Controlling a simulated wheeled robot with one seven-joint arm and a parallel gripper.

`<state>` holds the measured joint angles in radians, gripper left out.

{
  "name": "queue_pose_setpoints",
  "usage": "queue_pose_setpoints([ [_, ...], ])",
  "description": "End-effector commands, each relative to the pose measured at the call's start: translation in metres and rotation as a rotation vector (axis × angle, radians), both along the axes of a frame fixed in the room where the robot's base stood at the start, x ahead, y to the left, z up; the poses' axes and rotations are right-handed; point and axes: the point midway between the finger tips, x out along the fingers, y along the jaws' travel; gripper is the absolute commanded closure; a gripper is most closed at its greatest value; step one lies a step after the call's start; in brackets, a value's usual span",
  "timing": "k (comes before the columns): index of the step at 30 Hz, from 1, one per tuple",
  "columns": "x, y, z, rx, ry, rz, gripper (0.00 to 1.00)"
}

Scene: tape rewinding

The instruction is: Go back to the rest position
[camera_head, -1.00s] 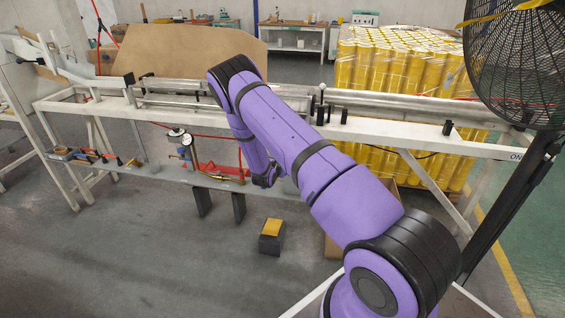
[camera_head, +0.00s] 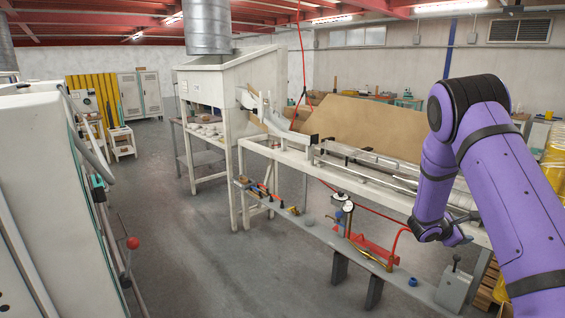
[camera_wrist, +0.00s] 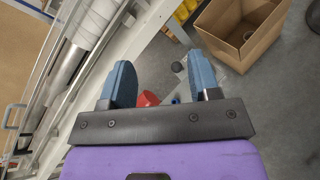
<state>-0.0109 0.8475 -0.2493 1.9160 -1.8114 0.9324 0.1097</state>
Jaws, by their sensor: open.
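My gripper (camera_wrist: 160,85) shows in the wrist view with its two blue fingers apart and nothing between them. In the head view my gripper (camera_head: 458,238) hangs at the end of my bent purple arm, at the right, in front of the white machine frame (camera_head: 285,160). The fingers are small and partly hidden there. In the wrist view the machine's rail with its metal roller (camera_wrist: 72,62) runs along the left of the gripper.
A grey lower shelf (camera_head: 318,232) carries gauges (camera_head: 345,206) and red parts near my gripper. An open cardboard box (camera_wrist: 240,30) stands on the floor. A white cabinet (camera_head: 40,190) stands at the left. The grey floor (camera_head: 200,260) between cabinet and machine is clear.

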Motion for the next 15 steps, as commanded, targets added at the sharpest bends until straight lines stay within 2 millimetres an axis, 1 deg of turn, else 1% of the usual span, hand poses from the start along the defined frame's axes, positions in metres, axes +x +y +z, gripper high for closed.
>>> queue_pose_setpoints([
  [1, -0.006, 0.003, 0.022, 0.024, -0.041, -0.039, 0.44],
  [6, -0.035, 0.015, 0.078, 0.121, -0.159, -0.174, 0.44],
  [8, -0.047, 0.020, 0.096, 0.157, -0.198, -0.220, 0.44],
  [9, -0.054, 0.024, 0.107, 0.182, -0.225, -0.248, 0.44],
  [11, -0.067, 0.030, 0.124, 0.221, -0.263, -0.291, 0.44],
  [15, -0.097, 0.046, 0.159, 0.317, -0.350, -0.386, 0.44],
])
